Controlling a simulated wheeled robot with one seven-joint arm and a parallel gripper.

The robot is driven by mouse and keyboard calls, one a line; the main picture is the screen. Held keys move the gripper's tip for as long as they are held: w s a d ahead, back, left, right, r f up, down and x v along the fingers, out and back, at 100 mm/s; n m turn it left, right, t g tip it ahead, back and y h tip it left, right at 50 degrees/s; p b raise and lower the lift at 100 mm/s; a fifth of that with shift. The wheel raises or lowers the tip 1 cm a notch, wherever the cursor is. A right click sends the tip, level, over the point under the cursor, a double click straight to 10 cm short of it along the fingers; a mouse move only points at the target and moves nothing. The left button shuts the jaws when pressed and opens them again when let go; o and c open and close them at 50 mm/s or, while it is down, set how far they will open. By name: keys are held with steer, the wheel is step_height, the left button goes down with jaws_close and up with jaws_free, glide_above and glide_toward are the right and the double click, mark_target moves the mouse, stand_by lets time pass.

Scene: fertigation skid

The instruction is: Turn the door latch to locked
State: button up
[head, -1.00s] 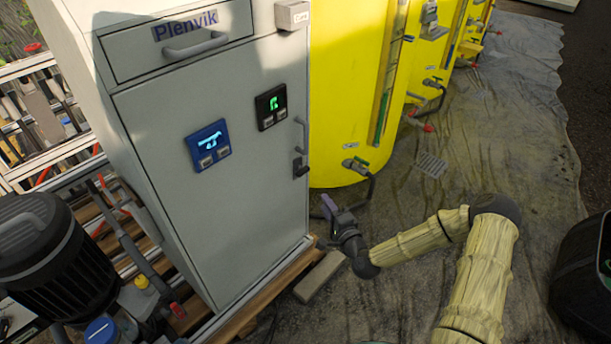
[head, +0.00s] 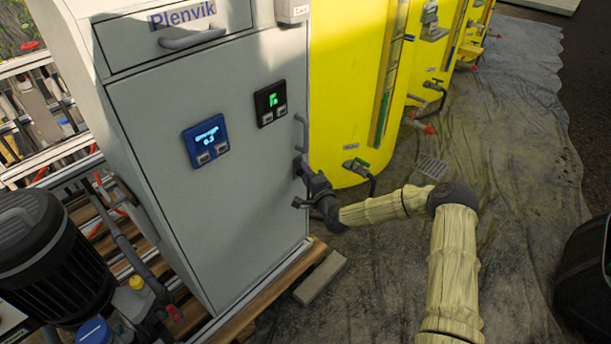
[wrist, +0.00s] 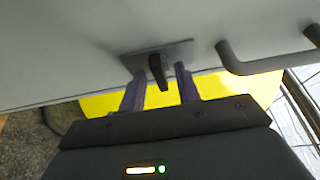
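The door latch is a dark lever (wrist: 158,74) on a grey plate (wrist: 182,52) fixed to the grey cabinet door (head: 230,210). In the wrist view the lever points toward my gripper, tilted slightly. My gripper (wrist: 160,80) is open, with one purple-grey finger on each side of the lever. Gaps show between the lever and both fingers, so it is not gripped. In the head view my gripper (head: 300,182) is at the door's right edge, below the handle, and mostly hides the latch.
A bar-shaped door handle (head: 302,132) sits just above the latch; it also shows right of my gripper in the wrist view (wrist: 255,66). A yellow tank (head: 345,80) stands close on the right. A blue display (head: 206,142) and a black display (head: 270,103) are on the door.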

jaws_close()
steer(key=shift+f+n+b, duration=0.15)
steer(key=shift+n+b, duration=0.3)
steer(key=shift+n, duration=0.05)
steer(key=n+y+b, duration=0.3)
steer(key=n+b, duration=0.1)
steer(key=n, duration=0.3)
steer(key=n+g+y+b, duration=0.1)
steer(key=n+y+b, duration=0.2)
steer(key=n, duration=0.4)
steer(key=n+g+y+b, duration=0.1)
steer(key=n+y+b, duration=0.1)
steer(key=n+b, duration=0.3)
steer(key=shift+w+d+f+n+y, duration=0.1)
steer(key=shift+w+f+n+y, duration=0.1)
steer(key=shift+n, duration=0.45)
steer(key=shift+w+d+f+n+y, duration=0.1)
steer(key=shift+n+y, duration=0.1)
steer(key=shift+n, duration=0.45)
